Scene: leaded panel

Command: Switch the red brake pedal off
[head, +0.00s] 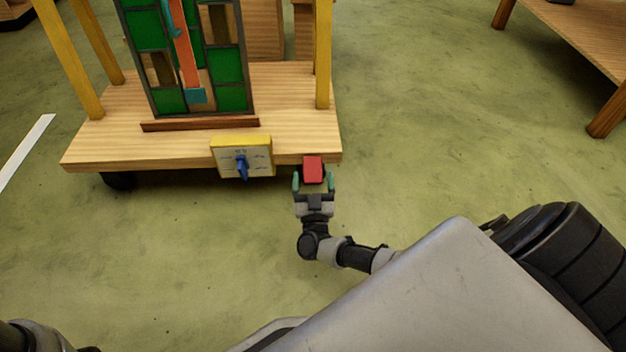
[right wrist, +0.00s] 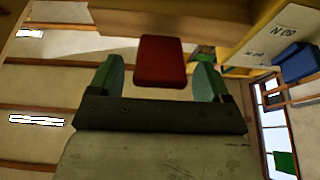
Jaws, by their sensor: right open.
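The red brake pedal (head: 313,169) is at the front right corner of the wooden cart (head: 90,150). My right gripper (head: 313,183) is open, with its green fingertips on either side of the pedal in the head view. In the right wrist view the red pedal (right wrist: 162,62) shows between and beyond the two open fingers (right wrist: 158,80), with a gap on each side. I cannot tell whether the gripper touches it. My left gripper is not in view; only a dark part of my own body shows at the bottom left.
A yellow-edged box with a blue knob (head: 242,165) is on the cart's front edge, left of the pedal. The leaded panel (head: 185,55) stands on the cart between yellow posts (head: 323,55). A wooden table (head: 580,40) is at the upper right. The green floor between is clear.

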